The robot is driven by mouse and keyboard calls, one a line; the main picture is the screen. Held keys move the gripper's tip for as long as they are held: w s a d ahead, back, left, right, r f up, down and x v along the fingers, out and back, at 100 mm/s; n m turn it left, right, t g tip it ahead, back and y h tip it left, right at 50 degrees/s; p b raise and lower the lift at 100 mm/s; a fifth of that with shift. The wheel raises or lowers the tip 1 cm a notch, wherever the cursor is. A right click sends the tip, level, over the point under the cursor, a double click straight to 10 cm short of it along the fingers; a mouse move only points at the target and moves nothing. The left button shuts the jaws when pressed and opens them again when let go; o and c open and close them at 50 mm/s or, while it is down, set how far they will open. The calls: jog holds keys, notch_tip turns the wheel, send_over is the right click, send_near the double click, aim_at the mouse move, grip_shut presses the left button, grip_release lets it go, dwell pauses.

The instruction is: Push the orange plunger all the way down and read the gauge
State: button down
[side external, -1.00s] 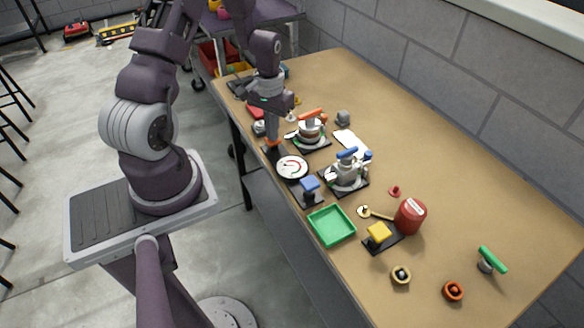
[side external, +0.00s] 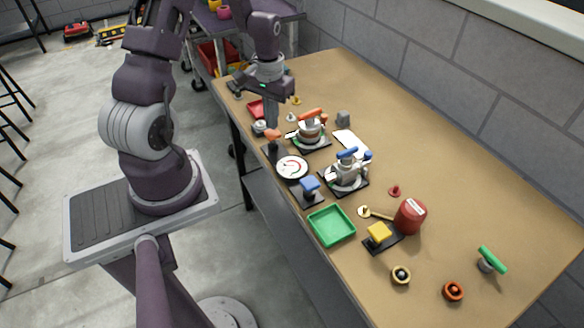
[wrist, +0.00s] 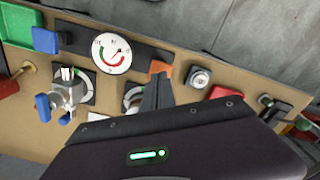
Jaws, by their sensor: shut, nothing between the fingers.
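The orange plunger (side external: 272,135) stands on a dark base at the table's left edge, with some dark stem showing under its cap. In the wrist view its orange cap (wrist: 160,68) is partly hidden behind my fingers. My gripper (side external: 272,126) is shut and empty, pointing down just above or behind the cap; I cannot tell if they touch. The round white gauge (side external: 292,167) lies next to the plunger on the same dark base. In the wrist view the gauge (wrist: 112,54) shows a dial with green and red arcs and a needle; the figures are too small to read.
A blue-capped block (side external: 310,185) and a green tray (side external: 332,226) stand nearer the camera. Two valve-like fixtures, one with an orange handle (side external: 310,115) and one with blue handles (side external: 347,154), stand to the right. A red canister (side external: 410,216) is farther right. The table's right side is mostly clear.

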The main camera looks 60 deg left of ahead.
aim_at(272, 132)
dwell(0.3)
jog(key=shift+r, duration=2.5)
jog(key=s+d+r+m+t+y, duration=0.1)
jog(key=s+d+r+m+t, duration=0.2)
jog(key=d+r, duration=1.1)
jog(key=s+d+r+m+t, duration=0.1)
jog(key=s+d+r, duration=0.2)
jog(key=s, duration=0.2)
jog(key=s+d+r+m+t+h, duration=0.1)
jog(key=s+d+r+m, duration=0.1)
jog(key=s+d, duration=0.2)
jog(key=shift+s+d+r+t, duration=0.2)
jog(key=shift+s+r+t, duration=0.15)
jog(key=shift+s, duration=0.45)
